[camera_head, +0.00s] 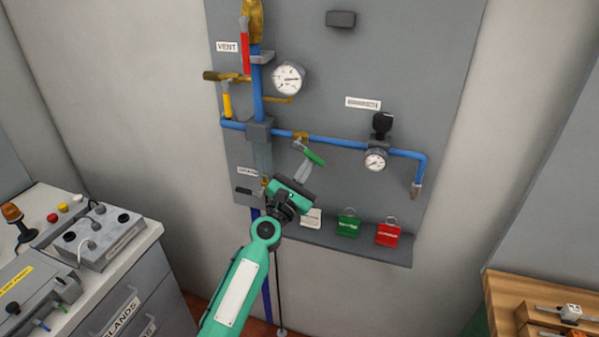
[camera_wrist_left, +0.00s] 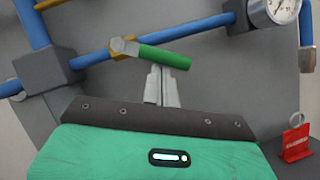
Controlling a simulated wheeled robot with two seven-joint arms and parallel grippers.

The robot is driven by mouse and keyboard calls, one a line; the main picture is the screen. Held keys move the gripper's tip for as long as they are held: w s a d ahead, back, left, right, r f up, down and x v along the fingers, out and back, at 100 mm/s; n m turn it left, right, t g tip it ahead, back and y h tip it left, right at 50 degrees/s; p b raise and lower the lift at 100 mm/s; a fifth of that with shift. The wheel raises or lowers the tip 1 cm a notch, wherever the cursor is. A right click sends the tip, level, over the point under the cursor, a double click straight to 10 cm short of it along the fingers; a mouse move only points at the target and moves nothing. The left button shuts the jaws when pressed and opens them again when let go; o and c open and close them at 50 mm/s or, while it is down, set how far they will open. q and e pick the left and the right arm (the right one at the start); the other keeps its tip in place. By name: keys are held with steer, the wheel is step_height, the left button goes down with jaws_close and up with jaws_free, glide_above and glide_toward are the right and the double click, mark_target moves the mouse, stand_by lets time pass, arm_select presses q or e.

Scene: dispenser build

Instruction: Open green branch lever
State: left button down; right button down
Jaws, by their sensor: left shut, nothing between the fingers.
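The green branch lever (camera_head: 314,157) sits on a brass valve (camera_head: 300,136) on the blue branch pipe (camera_head: 336,142). In the head view it slants down to the right from the valve. It also shows in the left wrist view as a green handle (camera_wrist_left: 165,57), pointing right and slightly down across the pipe line. My left gripper (camera_head: 305,163) is shut and empty, with its fingertips just at or below the lever. In the left wrist view the closed fingers (camera_wrist_left: 160,74) end at the lever's lower edge; I cannot tell whether they touch it. My right gripper is not in view.
The grey panel also carries a red lever (camera_head: 245,54), a yellow lever (camera_head: 227,105), a large gauge (camera_head: 289,78) and a smaller gauge (camera_head: 375,160). A green padlock (camera_head: 348,224) and a red padlock (camera_head: 388,233) stand on the lower ledge. A cabinet (camera_head: 141,292) stands at left.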

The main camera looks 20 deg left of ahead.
mark_target(317, 158)
arm_select(q)
steer(key=shift+d+r+n+t+y+p, duration=0.25)
steer(key=shift+d+r+n+y, duration=0.3)
steer(key=shift+n, duration=0.5)
steer(key=shift+d+r+n+t+y+p, duration=0.2)
steer(key=shift+d+r+n+y, duration=0.35)
steer(key=shift+n, duration=0.5)
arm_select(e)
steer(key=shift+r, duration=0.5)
arm_select(q)
steer(key=shift+r, duration=0.1)
